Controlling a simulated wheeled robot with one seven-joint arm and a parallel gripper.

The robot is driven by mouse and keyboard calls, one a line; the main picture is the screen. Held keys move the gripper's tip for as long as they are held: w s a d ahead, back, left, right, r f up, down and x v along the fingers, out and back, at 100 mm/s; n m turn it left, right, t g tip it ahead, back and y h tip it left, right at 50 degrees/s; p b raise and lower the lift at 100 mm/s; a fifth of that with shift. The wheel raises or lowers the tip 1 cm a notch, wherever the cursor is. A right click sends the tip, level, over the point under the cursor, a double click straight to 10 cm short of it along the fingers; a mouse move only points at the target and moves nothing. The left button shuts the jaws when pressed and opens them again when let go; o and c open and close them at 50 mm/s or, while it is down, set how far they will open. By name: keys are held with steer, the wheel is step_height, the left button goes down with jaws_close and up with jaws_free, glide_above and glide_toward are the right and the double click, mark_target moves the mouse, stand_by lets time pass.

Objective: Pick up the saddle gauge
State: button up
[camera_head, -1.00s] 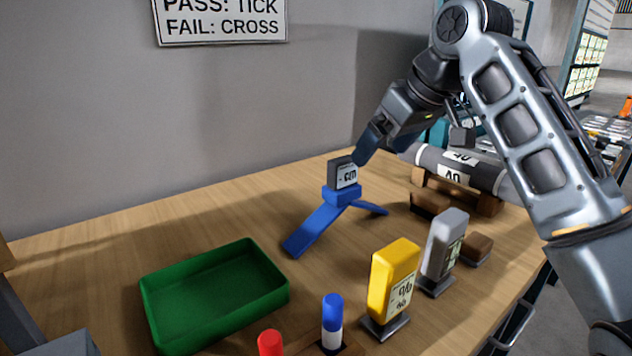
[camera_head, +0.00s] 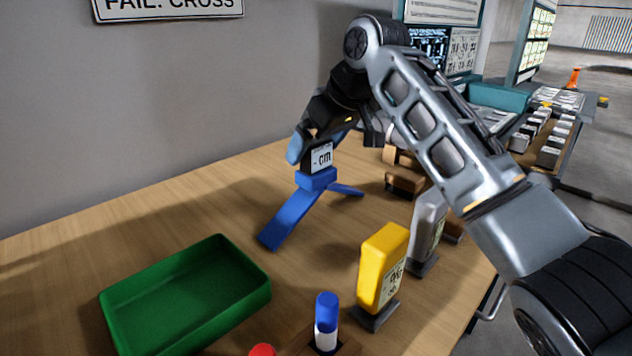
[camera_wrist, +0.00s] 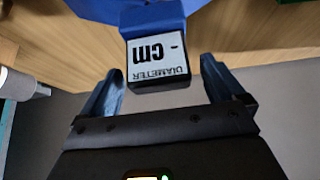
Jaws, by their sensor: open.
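The saddle gauge (camera_head: 291,211) stands on the wooden table near the wall. It has splayed blue legs and a dark top block with a white label reading "cm". My gripper (camera_head: 316,148) is at its top block in the head view. In the wrist view the gauge's block (camera_wrist: 155,50) lies between and a little ahead of the two blue fingertips of my open gripper (camera_wrist: 160,80). Gaps show on both sides of the block, so the fingers look clear of it. My arm hides part of the table behind the gauge.
A green tray (camera_head: 262,292) lies at the front left. A yellow device (camera_head: 381,262) and a grey device (camera_head: 425,228) stand to the right. A blue-capped marker (camera_head: 327,312) and a red cap (camera_head: 262,350) show at the front edge. Table left of the gauge is clear.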

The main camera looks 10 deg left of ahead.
steer(key=shift+f, duration=0.1)
jaws_close()
stand_by(0.9)
